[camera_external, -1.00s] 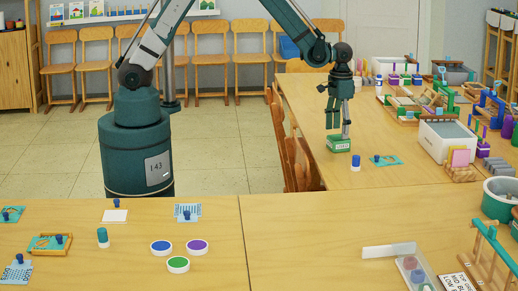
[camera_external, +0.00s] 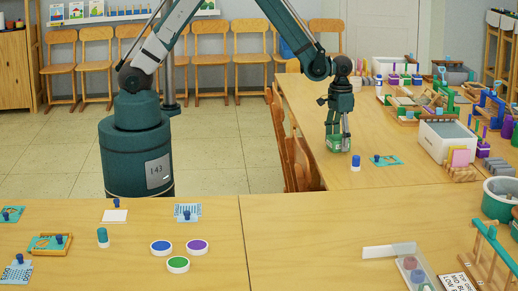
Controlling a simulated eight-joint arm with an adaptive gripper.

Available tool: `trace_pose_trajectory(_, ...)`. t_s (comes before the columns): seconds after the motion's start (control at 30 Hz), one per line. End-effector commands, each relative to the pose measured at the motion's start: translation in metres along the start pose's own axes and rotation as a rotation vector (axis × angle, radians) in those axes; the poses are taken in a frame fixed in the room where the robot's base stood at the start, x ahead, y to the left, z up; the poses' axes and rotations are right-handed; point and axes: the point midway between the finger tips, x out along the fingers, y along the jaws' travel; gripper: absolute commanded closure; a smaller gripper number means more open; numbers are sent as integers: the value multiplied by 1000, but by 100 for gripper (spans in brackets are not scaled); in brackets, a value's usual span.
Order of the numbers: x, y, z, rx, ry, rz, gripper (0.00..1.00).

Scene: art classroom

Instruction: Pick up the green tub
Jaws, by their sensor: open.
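A green tub (camera_external: 335,146) with a pale label stands on the far right table, near its left edge. My gripper (camera_external: 338,145) is down at the tub, with its fingers in front of and around the tub's upper part. The fingers hide part of the tub, and I cannot tell whether they touch it. The gripper is open.
A blue and white small pot (camera_external: 355,163) and a teal card with a blue knob (camera_external: 386,160) are just right of the tub. A white bin (camera_external: 446,145) stands farther right. Wooden chairs (camera_external: 298,160) line the table's left edge. The near table (camera_external: 330,240) has clear room.

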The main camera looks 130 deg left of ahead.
Motion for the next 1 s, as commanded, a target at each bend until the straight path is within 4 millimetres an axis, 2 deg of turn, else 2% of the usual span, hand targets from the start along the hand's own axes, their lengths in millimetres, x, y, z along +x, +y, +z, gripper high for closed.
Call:
trace_pose_trajectory(0.23, 0, 0, 0, 0, 0, 0, 37)
trace_pose_trajectory(0.47, 0, 0, 0, 0, 0, 0, 66)
trace_pose_trajectory(0.77, -1, 0, 0, 0, 0, 0, 66)
trace_pose_trajectory(1.0, -12, 0, 0, 0, 0, 0, 66)
